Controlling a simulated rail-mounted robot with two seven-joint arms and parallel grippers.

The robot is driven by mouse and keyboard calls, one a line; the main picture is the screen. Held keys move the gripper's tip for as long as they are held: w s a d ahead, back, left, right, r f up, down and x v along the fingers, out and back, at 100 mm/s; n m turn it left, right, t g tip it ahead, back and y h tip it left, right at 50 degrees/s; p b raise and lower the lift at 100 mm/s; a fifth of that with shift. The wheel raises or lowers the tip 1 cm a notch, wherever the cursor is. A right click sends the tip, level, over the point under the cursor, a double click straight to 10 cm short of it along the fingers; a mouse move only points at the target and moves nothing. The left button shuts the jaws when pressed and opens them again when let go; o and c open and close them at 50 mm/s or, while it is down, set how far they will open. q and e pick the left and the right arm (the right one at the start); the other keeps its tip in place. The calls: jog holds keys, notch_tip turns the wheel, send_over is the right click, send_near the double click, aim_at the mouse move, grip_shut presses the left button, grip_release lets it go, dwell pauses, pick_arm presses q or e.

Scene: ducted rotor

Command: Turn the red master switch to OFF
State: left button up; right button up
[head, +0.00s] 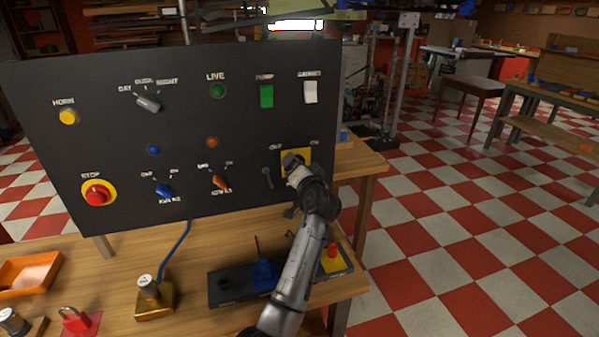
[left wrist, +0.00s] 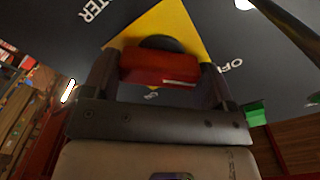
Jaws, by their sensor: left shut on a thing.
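The master switch is at the right end of a dark upright panel (head: 225,130), on a yellow plate (head: 304,155) with lettering for OFF at its upper left and ON at its upper right. My left gripper (head: 294,165) is at this plate and covers the knob in the head view. In the left wrist view the red knob (left wrist: 158,66) lies between the two fingers of my left gripper (left wrist: 160,75), with the yellow plate (left wrist: 180,22) behind it. The gripper is shut on the knob. The knob's exact pointing is hard to tell. My right gripper is not in view.
The panel also carries a red STOP button (head: 96,194), a green PUMP switch (head: 266,96), a white switch (head: 310,92) and blue and orange knobs. A dark hasp-like part (head: 267,178) hangs left of the plate. A control box (head: 232,287) stands on the bench below.

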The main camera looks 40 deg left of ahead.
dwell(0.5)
pick_arm(q)
jog(key=o, duration=0.8)
jog(key=shift+o, duration=0.2)
jog(key=p+v, duration=0.2)
jog(key=v, duration=1.2)
jog(key=shift+p, duration=0.3)
